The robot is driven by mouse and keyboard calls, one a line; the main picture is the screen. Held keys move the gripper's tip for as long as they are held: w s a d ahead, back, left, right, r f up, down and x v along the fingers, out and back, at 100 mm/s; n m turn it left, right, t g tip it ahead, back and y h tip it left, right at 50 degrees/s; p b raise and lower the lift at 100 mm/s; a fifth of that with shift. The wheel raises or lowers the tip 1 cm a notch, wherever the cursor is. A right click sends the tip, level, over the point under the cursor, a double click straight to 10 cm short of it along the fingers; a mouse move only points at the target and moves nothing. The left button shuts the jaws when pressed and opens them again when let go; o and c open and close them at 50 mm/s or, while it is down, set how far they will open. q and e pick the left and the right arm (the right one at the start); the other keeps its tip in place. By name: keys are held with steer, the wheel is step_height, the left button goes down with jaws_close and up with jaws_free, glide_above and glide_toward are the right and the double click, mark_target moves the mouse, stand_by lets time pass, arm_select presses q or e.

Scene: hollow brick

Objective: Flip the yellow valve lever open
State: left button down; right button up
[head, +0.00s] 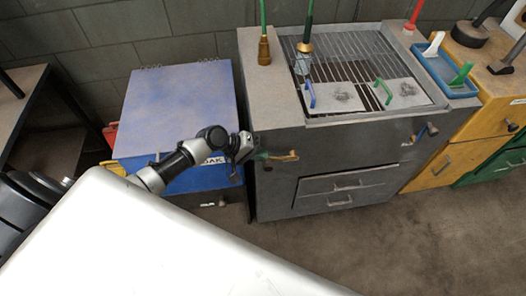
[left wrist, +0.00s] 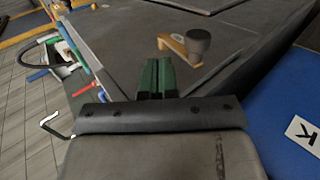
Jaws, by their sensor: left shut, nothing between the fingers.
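The yellow valve lever (head: 283,156) sticks out from the upper left of the dark grey bench's front face and lies roughly level. In the left wrist view the yellow lever (left wrist: 174,44) shows beside a round dark knob, just beyond my fingertips. My left gripper (head: 262,156) is at the lever's left end. Its green fingers (left wrist: 157,76) are shut with nothing between them. They look apart from the lever in the wrist view, but I cannot tell the exact gap. My right gripper is in neither view.
The grey bench (head: 270,96) carries a grill, tools and blue and green handles. Another small lever (head: 420,133) is at its front right. A blue cabinet (head: 180,100) stands left, close under my left arm. Yellow cabinets (head: 490,100) stand right. The floor (head: 400,240) in front is clear.

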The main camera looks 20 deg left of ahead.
arm_select(q)
steer(key=s+a+r+b, duration=0.1)
steer(key=s+a+r, duration=0.2)
steer(key=a, duration=0.4)
steer(key=shift+s+r, duration=0.4)
steer(key=shift+s, duration=0.45)
